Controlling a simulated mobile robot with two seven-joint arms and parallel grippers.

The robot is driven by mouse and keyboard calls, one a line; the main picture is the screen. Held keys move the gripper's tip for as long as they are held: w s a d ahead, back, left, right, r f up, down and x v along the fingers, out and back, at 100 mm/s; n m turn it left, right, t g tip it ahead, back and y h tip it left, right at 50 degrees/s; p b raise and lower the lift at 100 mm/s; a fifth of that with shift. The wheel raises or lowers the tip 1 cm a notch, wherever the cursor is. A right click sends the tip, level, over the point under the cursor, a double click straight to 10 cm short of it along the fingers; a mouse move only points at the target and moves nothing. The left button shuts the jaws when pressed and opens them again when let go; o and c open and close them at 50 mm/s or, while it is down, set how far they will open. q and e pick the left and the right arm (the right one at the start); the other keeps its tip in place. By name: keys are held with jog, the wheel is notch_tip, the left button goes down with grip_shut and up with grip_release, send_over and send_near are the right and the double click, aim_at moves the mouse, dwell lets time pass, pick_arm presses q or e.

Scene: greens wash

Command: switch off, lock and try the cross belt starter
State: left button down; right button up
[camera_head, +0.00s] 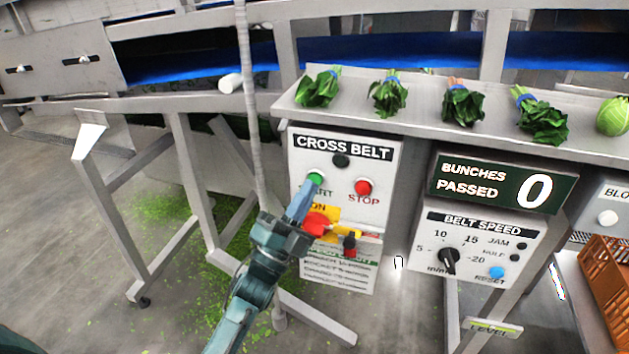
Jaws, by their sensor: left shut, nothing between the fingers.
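The cross belt starter box (377,205) is a pale panel headed CROSS BELT. It has a dark round lamp (340,161), a green START button (315,179) and a red STOP button (363,187). Below is a red switch handle (316,223) on a yellow plate (330,212), partly hidden by my gripper; its exact setting is unclear. A small red and black item (349,244), perhaps a padlock, hangs at the plate's right. My left gripper (304,196) is shut and empty, its tips at the START button's lower edge; I cannot tell whether they press it. My right gripper is out of view.
A shelf (420,120) with several bunches of greens juts out above the box. To the right are a BUNCHES PASSED counter (495,184) reading 0, a BELT SPEED panel (480,243) and an orange crate (606,285). A thin grey post (248,100) and frame legs stand left.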

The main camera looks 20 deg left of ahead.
pick_arm(q)
jog(key=shift+w+b, duration=0.3)
jog(key=shift+w, duration=0.35)
dwell(0.6)
jog(key=shift+s, duration=0.1)
jog(key=shift+s+p, duration=0.4)
jog(key=shift+s, duration=0.4)
jog(key=s+p, duration=0.2)
jog(key=s, duration=0.3)
jog(key=shift+a, duration=0.1)
dwell(0.7)
